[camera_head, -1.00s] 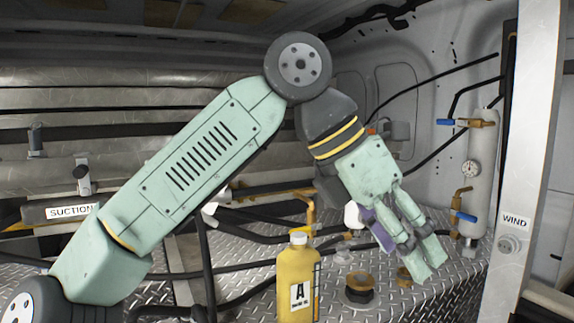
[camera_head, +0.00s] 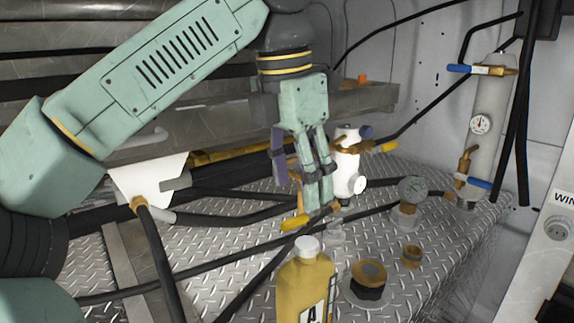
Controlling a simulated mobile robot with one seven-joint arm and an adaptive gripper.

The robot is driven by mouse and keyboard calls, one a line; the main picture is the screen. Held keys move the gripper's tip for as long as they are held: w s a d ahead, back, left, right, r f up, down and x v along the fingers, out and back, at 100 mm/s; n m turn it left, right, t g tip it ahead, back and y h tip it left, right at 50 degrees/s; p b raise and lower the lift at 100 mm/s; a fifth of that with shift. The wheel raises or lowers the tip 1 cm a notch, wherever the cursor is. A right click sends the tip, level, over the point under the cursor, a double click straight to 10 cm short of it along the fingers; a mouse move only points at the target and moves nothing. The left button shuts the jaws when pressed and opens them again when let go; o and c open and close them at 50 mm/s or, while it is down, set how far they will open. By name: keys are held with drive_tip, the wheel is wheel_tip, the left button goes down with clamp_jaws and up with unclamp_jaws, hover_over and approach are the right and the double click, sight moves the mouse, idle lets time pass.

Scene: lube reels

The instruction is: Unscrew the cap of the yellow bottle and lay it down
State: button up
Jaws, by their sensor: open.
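The yellow bottle (camera_head: 306,290) stands upright at the bottom centre, with a label marked "A"; its lower part is cut off by the picture edge. Its white cap (camera_head: 307,246) sits on the neck. My gripper (camera_head: 315,208) points downward above and behind the bottle in the picture, fingers apart from the cap. It is open and holds nothing that I can see.
A white valve body (camera_head: 347,165) stands just right of my gripper. Black hoses cross the diamond-plate deck (camera_head: 440,260). A grey cylinder (camera_head: 487,130) stands at the right.

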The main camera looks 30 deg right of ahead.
sight(306, 243)
drive_tip(key=f, duration=0.3)
drive_tip(key=d+f, duration=0.1)
drive_tip(key=f, duration=0.2)
drive_tip(key=f+p, duration=0.1)
drive_tip(key=f, duration=0.3)
drive_tip(key=shift+d, duration=0.25)
drive_tip(key=c, duration=1.2)
drive_tip(key=n+b, duration=0.1)
drive_tip(key=n, duration=0.1)
drive_tip(key=shift+f+n+t, duration=0.1)
drive_tip(key=shift+n+t, duration=0.2)
drive_tip(key=n, duration=0.2)
drive_tip(key=shift+s+n, duration=0.1)
drive_tip(key=shift+n, duration=0.2)
